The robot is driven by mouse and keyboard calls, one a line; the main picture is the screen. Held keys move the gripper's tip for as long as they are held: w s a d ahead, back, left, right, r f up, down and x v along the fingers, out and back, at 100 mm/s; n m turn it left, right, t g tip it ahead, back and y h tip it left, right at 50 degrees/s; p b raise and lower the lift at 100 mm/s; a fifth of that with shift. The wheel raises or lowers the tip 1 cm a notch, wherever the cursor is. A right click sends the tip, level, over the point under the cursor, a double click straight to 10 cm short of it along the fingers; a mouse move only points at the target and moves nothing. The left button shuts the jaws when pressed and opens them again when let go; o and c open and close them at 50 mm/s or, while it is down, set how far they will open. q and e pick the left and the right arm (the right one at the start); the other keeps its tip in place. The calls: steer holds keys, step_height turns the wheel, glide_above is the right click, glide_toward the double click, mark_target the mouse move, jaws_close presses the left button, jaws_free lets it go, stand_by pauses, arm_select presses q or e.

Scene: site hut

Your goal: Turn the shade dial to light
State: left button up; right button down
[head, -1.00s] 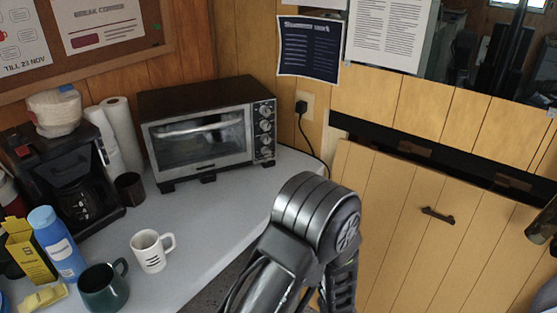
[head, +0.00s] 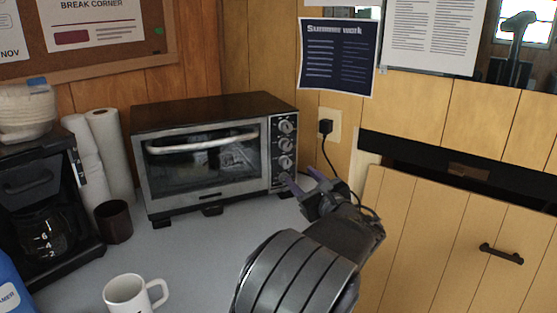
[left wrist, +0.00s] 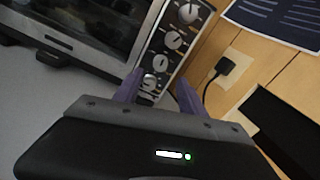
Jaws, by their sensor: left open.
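The toaster oven (head: 207,153) stands on the grey counter with a column of several round dials on its right-hand panel. In the head view I see the top dial (head: 286,126), and others below it. The lowest dial (left wrist: 150,82) shows between my fingers in the left wrist view. Labels are too small to read, so I cannot tell which is the shade dial. My left gripper (head: 304,178) is open, its purple fingers pointing at the lower part of the panel. It looks close to the lowest dial; contact cannot be told. My right gripper is out of view.
A power plug (head: 326,126) and its black cord are right of the oven. A coffee maker (head: 45,205), paper rolls (head: 109,155), a dark cup (head: 114,222) and a white mug (head: 133,293) stand on the left. The counter (head: 200,240) before the oven is clear.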

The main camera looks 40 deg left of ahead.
mark_target(287, 164)
arm_select(q)
steer(key=shift+b+x, duration=0.7)
steer(key=shift+x, duration=3.4)
steer(key=shift+r, duration=0.15)
steer(key=shift+c, duration=0.3)
jaws_close()
